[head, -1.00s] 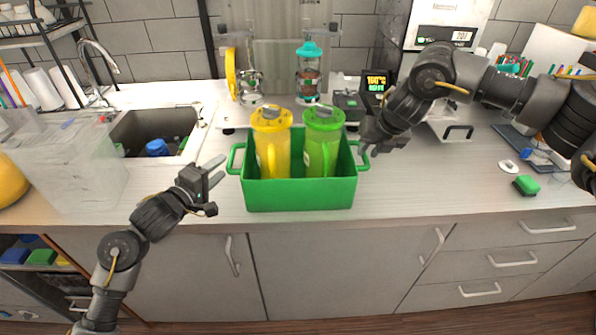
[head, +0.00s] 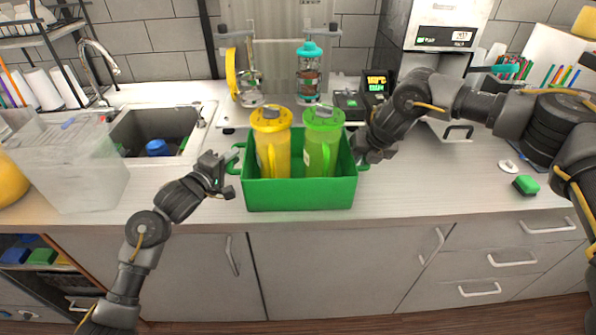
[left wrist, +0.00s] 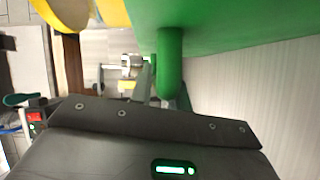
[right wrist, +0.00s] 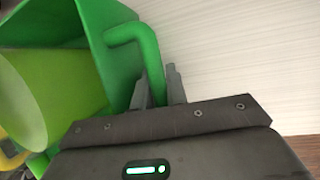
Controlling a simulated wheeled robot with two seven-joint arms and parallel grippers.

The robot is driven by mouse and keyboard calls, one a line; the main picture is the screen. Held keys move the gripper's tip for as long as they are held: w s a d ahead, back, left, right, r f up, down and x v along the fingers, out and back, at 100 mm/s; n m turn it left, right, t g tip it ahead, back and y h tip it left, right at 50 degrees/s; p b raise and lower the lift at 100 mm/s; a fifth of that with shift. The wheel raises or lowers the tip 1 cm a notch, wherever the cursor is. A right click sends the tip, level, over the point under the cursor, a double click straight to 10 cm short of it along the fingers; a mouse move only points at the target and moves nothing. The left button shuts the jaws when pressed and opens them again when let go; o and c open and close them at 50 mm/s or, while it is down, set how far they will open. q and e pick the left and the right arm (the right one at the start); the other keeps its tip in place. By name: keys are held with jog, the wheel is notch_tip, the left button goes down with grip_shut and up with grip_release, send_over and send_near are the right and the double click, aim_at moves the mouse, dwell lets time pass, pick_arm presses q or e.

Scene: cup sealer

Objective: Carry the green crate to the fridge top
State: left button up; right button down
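The green crate (head: 300,194) stands upright on the counter. It holds a yellow pitcher (head: 271,145) and a green pitcher (head: 322,145). My left gripper (head: 236,162) is at the crate's left handle; in the left wrist view its fingers (left wrist: 165,90) sit close on both sides of the green handle (left wrist: 169,62). My right gripper (head: 360,156) is at the right handle; in the right wrist view its fingers (right wrist: 159,90) sit close on both sides of that handle (right wrist: 141,45). Both grippers look shut on the handles. No fridge is recognisable in view.
A sink (head: 155,132) and a clear box (head: 70,165) are to the left. A sealing machine (head: 440,35) is at the back right, with a small device with a lit screen (head: 377,84) near it. A green sponge (head: 526,185) lies on the right counter. The counter's front edge runs just before the crate.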

pick_arm(q)
grip_shut()
jog(key=shift+w+r, duration=0.15)
jog(key=shift+r, duration=0.15)
pick_arm(e)
jog(key=shift+w+r, duration=0.2)
jog(key=shift+r, duration=0.05)
